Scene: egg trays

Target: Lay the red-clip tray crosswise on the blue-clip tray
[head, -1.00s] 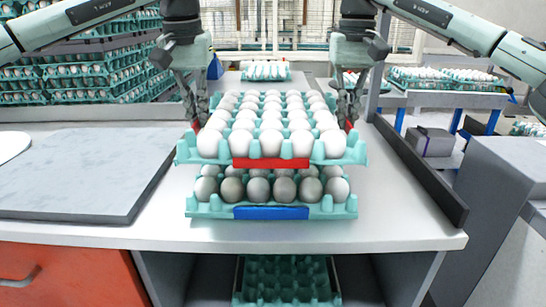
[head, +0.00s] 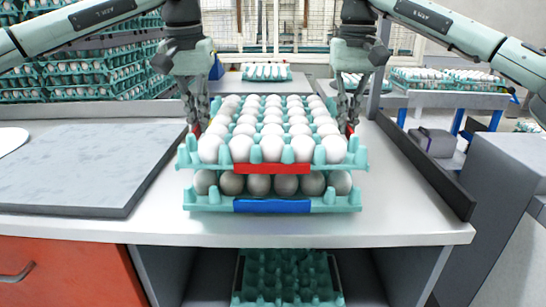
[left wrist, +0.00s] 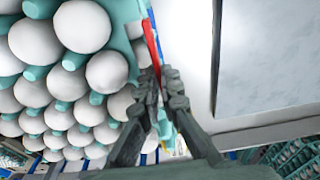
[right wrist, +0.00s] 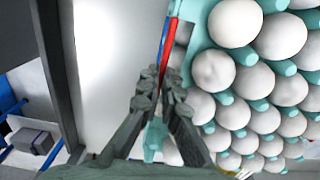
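The red-clip tray (head: 197,162), full of white eggs, is level above the blue-clip tray (head: 208,205). The blue-clip tray sits on the white table with grey and white eggs showing in its front row. The red tray's front row has fewer eggs than the blue tray's. Only a narrow gap shows at the front; contact with the eggs below cannot be told. My left gripper (head: 196,130) is shut on the red tray's left edge at a red clip (left wrist: 152,45). My right gripper (head: 349,128) is shut on its right edge at a red clip (right wrist: 168,50).
A grey slab (head: 80,165) lies on the table at the left. A dark raised rail (head: 425,165) borders the right side. An empty tray (head: 285,280) sits on the shelf below. Stacked egg trays (head: 90,80) stand at the back left. White tabletop is clear around the trays.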

